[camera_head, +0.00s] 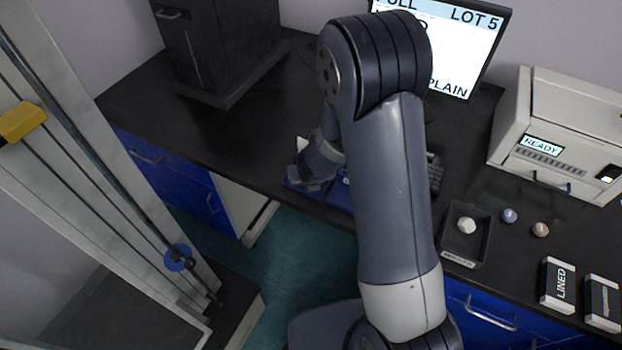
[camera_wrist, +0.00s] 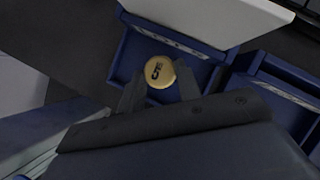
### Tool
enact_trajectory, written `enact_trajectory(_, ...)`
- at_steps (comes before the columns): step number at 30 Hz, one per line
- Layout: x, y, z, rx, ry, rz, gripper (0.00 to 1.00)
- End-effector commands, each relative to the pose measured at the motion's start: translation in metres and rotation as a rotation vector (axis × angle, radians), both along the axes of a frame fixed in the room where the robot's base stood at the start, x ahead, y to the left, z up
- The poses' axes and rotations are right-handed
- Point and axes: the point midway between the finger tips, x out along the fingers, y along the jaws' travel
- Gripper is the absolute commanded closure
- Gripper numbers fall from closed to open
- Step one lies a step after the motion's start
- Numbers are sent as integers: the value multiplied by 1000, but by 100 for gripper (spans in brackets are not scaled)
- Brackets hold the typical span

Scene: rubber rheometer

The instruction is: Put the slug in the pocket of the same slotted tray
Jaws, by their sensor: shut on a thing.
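The slug (camera_wrist: 158,71) is a round, tan-yellow disc with a dark 5-like mark on its face. My gripper (camera_wrist: 158,83) is shut on it, one dark finger on each side. The slug shows against a blue walled pocket of the slotted tray (camera_wrist: 121,52); I cannot tell whether it is above the pocket or touching its floor. Another blue pocket (camera_wrist: 270,66) lies to the right. In the head view, the blue tray (camera_head: 335,196) is at the bench's front edge, partly hidden by my arm. The slug is hidden there, under my wrist.
A white panel (camera_wrist: 215,15) stands beside the pockets. A monitor (camera_head: 478,50) and keyboard (camera_head: 435,172) are behind my arm. At right are a black dish (camera_head: 452,246) with a pale lump, two small slugs (camera_head: 510,215), boxes (camera_head: 558,285) and a READY machine (camera_head: 560,135).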

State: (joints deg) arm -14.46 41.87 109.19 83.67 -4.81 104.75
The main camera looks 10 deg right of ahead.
Motion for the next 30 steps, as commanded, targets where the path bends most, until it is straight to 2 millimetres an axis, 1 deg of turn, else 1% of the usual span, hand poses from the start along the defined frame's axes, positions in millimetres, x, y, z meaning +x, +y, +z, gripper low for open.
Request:
enact_trajectory(4,0,0,1,0,0,0,89)
enact_trajectory(7,0,0,-3,0,0,1,89)
enact_trajectory(8,0,0,-3,0,0,1,67)
enact_trajectory(11,0,0,-2,0,0,1,58)
enact_trajectory(17,0,0,-1,0,0,1,58)
enact_trajectory(21,0,0,4,0,0,1,58)
enact_trajectory(23,-4,0,12,0,-1,1,58)
enact_trajectory(26,-13,-1,31,0,-2,2,58)
enact_trajectory(30,-28,-2,59,0,-2,2,58)
